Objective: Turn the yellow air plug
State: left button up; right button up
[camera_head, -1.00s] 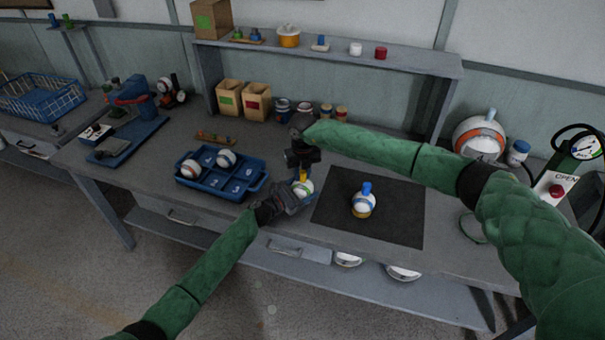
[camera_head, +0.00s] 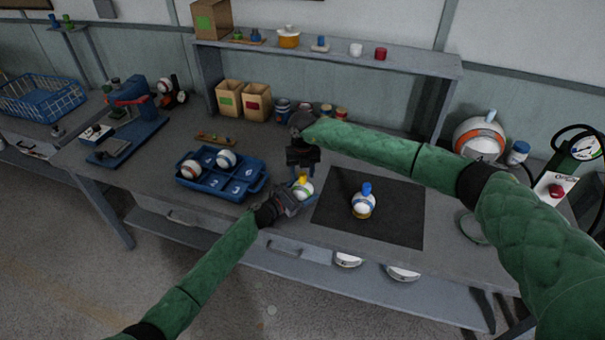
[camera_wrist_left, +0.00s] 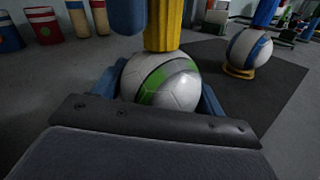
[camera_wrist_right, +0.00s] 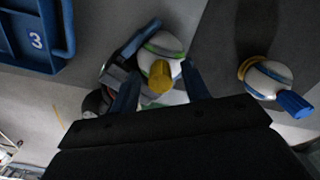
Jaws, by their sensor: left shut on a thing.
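A white ball with green bands (camera_head: 305,190) is held at the front edge of the bench, left of the dark mat. My left gripper (camera_head: 294,196) is shut on it, with blue fingers on both sides in the left wrist view (camera_wrist_left: 160,90). The yellow air plug (camera_wrist_left: 163,25) stands upright on top of the ball; it also shows in the right wrist view (camera_wrist_right: 160,77). My right gripper (camera_wrist_right: 158,85) points down from above, open, with its fingers on either side of the plug and a gap visible. The plug's marks are too small to read.
A white and blue ball with a blue plug (camera_head: 364,204) stands on the dark mat (camera_head: 400,225) to the right. A blue numbered tray (camera_head: 237,193) with two balls lies to the left. A blue press (camera_head: 130,110) stands further left.

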aim_at(303, 173)
pick_arm(q)
jog(key=shift+w+r, duration=0.1)
pick_arm(e)
jog(key=shift+f, duration=0.15)
jog(key=shift+r, duration=0.25)
pick_arm(q)
jog(key=shift+r, duration=0.15)
pick_arm(e)
notch_tip(303, 173, up, 12)
jog(key=shift+f, duration=0.25)
pick_arm(q)
jog(key=o, duration=1.1)
jog(key=shift+o, duration=0.2)
